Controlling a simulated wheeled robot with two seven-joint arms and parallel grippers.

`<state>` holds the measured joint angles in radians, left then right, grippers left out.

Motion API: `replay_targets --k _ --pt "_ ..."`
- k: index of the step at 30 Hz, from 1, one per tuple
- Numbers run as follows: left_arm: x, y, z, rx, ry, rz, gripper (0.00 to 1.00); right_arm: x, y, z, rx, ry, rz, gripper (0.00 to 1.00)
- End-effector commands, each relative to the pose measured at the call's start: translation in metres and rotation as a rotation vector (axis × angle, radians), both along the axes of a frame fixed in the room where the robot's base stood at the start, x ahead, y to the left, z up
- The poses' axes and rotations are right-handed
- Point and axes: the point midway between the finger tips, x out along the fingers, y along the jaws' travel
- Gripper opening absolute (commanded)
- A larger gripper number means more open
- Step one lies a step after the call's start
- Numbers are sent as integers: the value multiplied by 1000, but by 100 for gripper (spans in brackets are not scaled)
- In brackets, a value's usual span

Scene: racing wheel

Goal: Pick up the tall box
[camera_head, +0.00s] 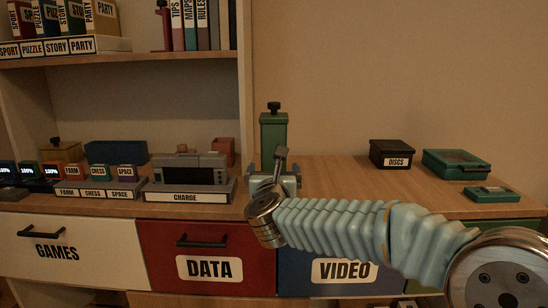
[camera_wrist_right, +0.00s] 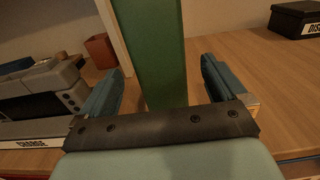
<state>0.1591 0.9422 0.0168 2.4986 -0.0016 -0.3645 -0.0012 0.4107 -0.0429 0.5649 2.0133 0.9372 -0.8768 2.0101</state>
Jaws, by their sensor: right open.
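The tall green box (camera_head: 273,133) with a dark knob on top stands upright on the wooden cabinet top, right of the charging dock. My right gripper (camera_head: 273,180) is in front of its lower part and hides its base in the head view. In the right wrist view the tall box (camera_wrist_right: 150,50) rises between the two blue fingers of my right gripper (camera_wrist_right: 160,90). The fingers are open, with a gap on each side of the box. I cannot tell how deep the box sits between them. My left gripper is not in view.
The charging dock (camera_head: 188,172) stands close on the left, with an orange-brown box (camera_head: 223,150) behind it. A black DISCS box (camera_head: 390,153) and a green case (camera_head: 462,163) are on the right. The counter between is clear. A shelf upright (camera_head: 246,80) stands behind.

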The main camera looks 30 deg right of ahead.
Motion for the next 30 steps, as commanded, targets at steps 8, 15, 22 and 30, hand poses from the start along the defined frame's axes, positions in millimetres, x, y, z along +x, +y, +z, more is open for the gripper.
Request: replay_targets --k 8,15,22,30 --pt "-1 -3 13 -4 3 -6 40 26 -16 3 3 3 -2 98" --pt "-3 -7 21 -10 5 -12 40 52 -32 3 1 2 0 98" --pt "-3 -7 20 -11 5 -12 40 54 -32 2 -1 1 0 98" --pt "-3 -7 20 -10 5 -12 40 54 -32 2 -1 1 0 58"
